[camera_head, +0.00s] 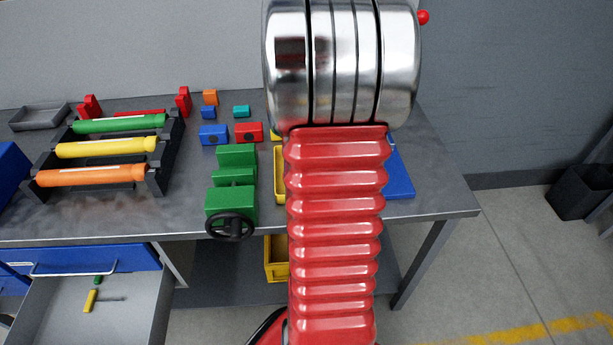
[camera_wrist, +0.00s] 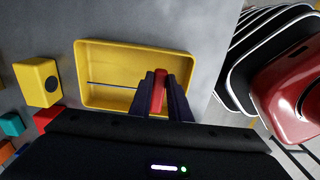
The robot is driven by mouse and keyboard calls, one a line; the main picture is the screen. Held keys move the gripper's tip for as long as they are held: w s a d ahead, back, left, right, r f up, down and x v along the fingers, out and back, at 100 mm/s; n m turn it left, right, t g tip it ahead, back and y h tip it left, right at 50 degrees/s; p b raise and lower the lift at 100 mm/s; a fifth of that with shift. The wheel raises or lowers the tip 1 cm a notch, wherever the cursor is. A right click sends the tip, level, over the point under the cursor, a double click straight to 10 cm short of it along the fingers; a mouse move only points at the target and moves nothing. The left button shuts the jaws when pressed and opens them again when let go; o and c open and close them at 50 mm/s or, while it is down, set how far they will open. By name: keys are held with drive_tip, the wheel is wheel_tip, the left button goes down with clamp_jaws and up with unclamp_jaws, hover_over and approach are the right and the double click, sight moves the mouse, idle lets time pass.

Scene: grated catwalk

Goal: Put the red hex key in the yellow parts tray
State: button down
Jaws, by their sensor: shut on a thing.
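The yellow parts tray (camera_wrist: 95,62) lies on the grey bench in the wrist view. In the head view only its left edge (camera_head: 279,180) shows, the rest hidden behind my arm. My gripper (camera_wrist: 160,88) is over the tray's right half, shut on the red hex key (camera_wrist: 159,92), whose red part shows between the fingers. A thin dark bar (camera_wrist: 112,86) runs left from the fingers across the tray; I cannot tell whether it touches the floor. My gripper is hidden in the head view.
A green vise (camera_head: 231,200) stands left of the tray. Small coloured blocks (camera_head: 214,134) and a rack of coloured tubes (camera_head: 107,147) are further left. A blue flat thing (camera_head: 399,175) lies right of my arm. An open drawer (camera_head: 95,305) juts out at lower left.

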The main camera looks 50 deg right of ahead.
drive_tip(key=shift+f, duration=1.8)
drive_tip(key=shift+f, duration=0.1)
drive_tip(key=c, duration=1.7)
unclamp_jaws()
drive_tip(key=shift+o, duration=0.2)
wheel_tip(320, 180, up, 12)
